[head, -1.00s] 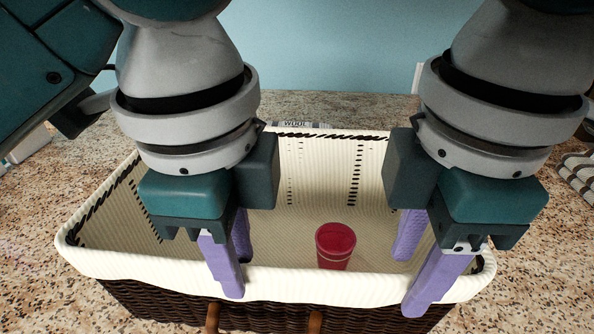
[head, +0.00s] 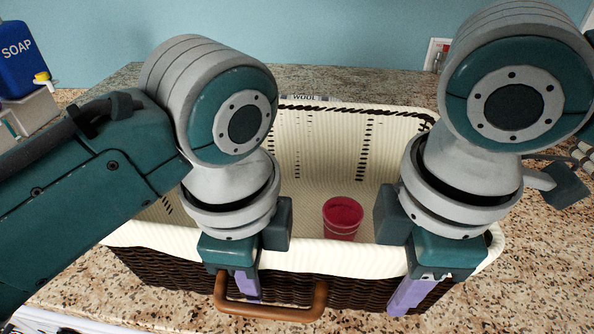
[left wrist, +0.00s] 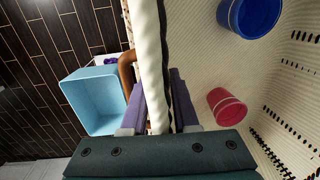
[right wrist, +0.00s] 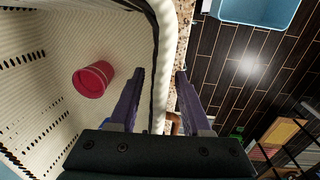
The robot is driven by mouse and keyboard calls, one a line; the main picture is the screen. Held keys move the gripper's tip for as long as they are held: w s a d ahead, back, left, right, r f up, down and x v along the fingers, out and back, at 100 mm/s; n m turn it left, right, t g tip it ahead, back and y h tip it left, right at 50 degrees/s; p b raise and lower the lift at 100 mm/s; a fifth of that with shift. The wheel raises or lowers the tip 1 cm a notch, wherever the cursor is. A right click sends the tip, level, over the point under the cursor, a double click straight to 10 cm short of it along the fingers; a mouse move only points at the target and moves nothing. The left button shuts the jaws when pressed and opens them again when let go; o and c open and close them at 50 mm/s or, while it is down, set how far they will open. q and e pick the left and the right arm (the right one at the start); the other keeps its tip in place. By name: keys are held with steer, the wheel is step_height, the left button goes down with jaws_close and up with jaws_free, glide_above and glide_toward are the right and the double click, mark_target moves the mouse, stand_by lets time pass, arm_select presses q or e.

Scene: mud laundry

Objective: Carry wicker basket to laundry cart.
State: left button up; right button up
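The wicker basket (head: 190,268), dark brown with a cream liner and a brown front handle (head: 268,310), stands upright on a speckled counter. A red cup (head: 342,217) and a blue cup (left wrist: 256,14) are inside. My left gripper (left wrist: 158,100) straddles the near rim left of the cup, its fingers close against both sides of the liner. My right gripper (right wrist: 160,95) straddles the same rim further right, open, with a gap between the rim and its outer finger. A light blue tub (left wrist: 97,97) stands below on the floor; I cannot tell whether it is the laundry cart.
A blue soap bottle (head: 22,60) stands at the back left. A box marked wool (head: 300,97) is behind the basket. The blue wall (head: 330,35) closes the back. Dark tiled floor (left wrist: 40,60) and a shelf (right wrist: 290,135) show below the counter.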

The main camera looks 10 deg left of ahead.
arm_select(q)
jaws_close()
arm_select(e)
steer(key=c, duration=0.4)
jaws_close()
arm_select(q)
steer(key=shift+r, duration=0.1)
stand_by(0.4)
